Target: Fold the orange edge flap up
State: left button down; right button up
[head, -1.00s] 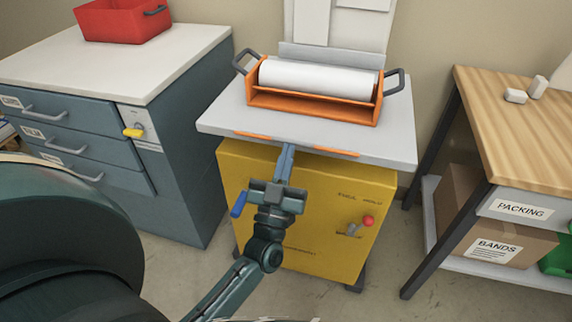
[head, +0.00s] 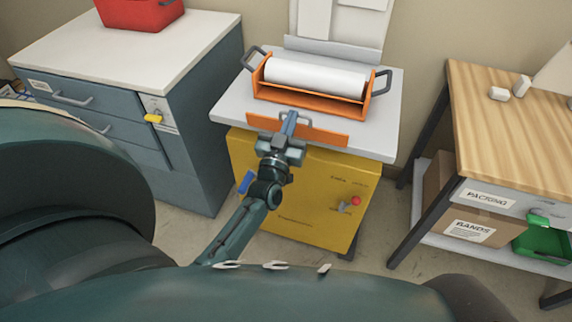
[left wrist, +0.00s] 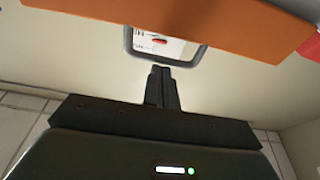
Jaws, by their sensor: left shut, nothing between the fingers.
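The orange edge flap (head: 325,134) runs along the front edge of the grey machine top (head: 388,146) and shows a broad orange face in the head view. It crosses the top of the left wrist view (left wrist: 220,22), with a grey loop handle (left wrist: 190,62) at its middle. My left gripper (head: 291,117) is shut and empty, its tips at the middle of the flap by the handle. In the left wrist view its fingers (left wrist: 160,72) point up at the loop's lower bar; I cannot tell whether they touch it. My right gripper is not in view.
An orange cradle (head: 305,107) with a white roll (head: 315,78) stands behind the flap. The yellow cabinet (head: 300,195) below has a red knob (head: 356,201). Blue drawers (head: 185,165) stand left, a wooden bench (head: 500,130) right. Floor shows between machine and bench.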

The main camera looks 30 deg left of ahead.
pick_arm(q)
jog(key=shift+w+r, duration=0.15)
jog(key=shift+w, duration=0.15)
dwell(0.5)
